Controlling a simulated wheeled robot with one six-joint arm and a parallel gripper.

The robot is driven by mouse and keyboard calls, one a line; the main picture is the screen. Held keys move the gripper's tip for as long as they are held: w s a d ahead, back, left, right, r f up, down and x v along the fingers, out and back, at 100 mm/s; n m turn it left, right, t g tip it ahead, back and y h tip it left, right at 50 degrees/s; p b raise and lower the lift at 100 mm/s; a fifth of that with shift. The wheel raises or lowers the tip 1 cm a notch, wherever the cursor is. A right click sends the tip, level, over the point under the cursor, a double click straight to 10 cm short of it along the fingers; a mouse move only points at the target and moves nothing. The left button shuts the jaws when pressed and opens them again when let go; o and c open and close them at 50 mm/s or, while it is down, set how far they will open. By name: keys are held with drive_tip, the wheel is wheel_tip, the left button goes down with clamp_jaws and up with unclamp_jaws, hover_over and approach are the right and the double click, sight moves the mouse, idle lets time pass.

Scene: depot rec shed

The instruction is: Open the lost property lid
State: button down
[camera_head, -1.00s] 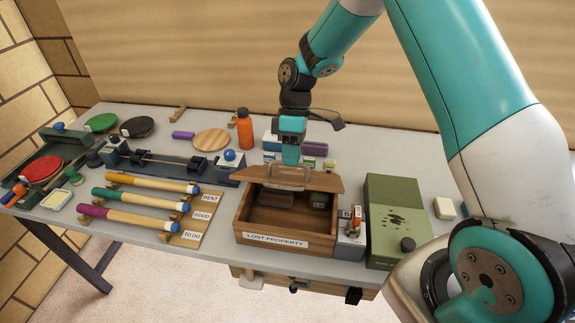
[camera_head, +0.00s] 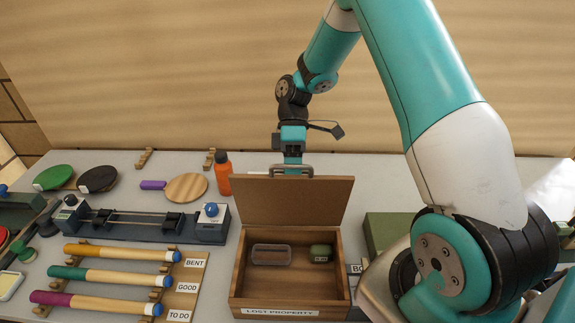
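The lost property box (camera_head: 240,287) is a wooden box with a white "LOST PROPERTY" label on its front. Its lid (camera_head: 292,202) stands up at the back, close to upright, with a metal handle at its top edge (camera_head: 291,168). My gripper (camera_head: 293,166) is at the handle, behind the top of the lid. The fingertips are partly hidden by the lid and handle, so I cannot tell if they are closed on it. Inside the box are a clear shallow container (camera_head: 271,255) and a dark green object (camera_head: 320,253).
Left of the box is a wooden rack (camera_head: 198,275) with several colored-handled rods, labelled BENT, GOOD and TO DO. A green box (camera_head: 384,232) is close on the right, partly behind my arm.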

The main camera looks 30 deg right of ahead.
drive_tip(key=shift+w+f, duration=0.15)
drive_tip(key=shift+w, duration=0.05)
